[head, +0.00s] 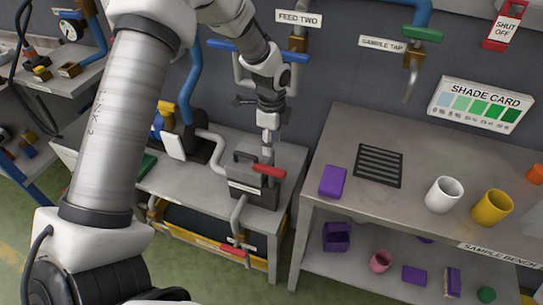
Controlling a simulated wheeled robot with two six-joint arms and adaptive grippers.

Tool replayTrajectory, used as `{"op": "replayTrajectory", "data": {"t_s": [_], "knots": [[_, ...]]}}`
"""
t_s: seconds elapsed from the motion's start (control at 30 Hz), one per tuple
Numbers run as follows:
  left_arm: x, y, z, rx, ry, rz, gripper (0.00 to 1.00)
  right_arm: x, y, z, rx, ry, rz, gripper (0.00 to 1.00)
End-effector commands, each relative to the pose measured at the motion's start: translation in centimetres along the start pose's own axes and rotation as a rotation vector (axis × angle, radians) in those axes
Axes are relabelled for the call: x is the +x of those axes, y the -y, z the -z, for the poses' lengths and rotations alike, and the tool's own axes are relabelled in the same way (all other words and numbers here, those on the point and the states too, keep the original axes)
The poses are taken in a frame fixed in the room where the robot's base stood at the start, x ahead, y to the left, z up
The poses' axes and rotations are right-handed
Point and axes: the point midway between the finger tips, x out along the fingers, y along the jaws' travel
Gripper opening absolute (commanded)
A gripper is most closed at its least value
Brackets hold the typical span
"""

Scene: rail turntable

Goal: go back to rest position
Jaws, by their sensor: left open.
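My left arm comes in from the left, rises across the picture and bends down at the wrist. Its gripper (268,138) hangs over the grey pump box (243,183) on the left bench. Its tips are small here and end close above the red valve handle (269,170); I cannot tell whether they touch it. The gripper is open, and I see nothing held in it. My right gripper is not in view.
Wall pipes with a blue handle (222,45) and a green handle (422,34) are close behind and right. The sample bench (410,155) on the right holds a purple block (333,181), white cup (444,194) and yellow cup (492,207). Green floor shows lower left.

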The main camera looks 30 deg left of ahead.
Motion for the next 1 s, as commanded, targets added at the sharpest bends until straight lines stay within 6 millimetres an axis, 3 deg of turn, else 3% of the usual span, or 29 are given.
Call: {"op": "replayTrajectory", "data": {"t_s": [0.17,0.67,0.77,0.83,0.97,1.0], "knots": [[-1.7,0.0,0.0,0.000,0.000,-0.001,0.48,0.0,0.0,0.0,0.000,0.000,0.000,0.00],[-1.6,-0.1,0.0,0.000,0.001,-0.004,0.48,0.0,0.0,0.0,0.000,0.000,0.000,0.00],[0.5,-1.0,-0.1,0.004,0.014,-0.047,0.48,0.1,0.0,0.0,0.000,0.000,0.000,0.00],[3.7,-3.0,-0.1,0.020,0.042,-0.119,0.48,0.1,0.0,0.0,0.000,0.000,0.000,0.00],[10.8,-11.2,0.2,0.045,0.084,-0.321,0.48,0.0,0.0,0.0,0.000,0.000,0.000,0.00],[12.9,-14.2,0.5,0.029,0.091,-0.369,0.48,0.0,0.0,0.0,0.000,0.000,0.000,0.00]]}}
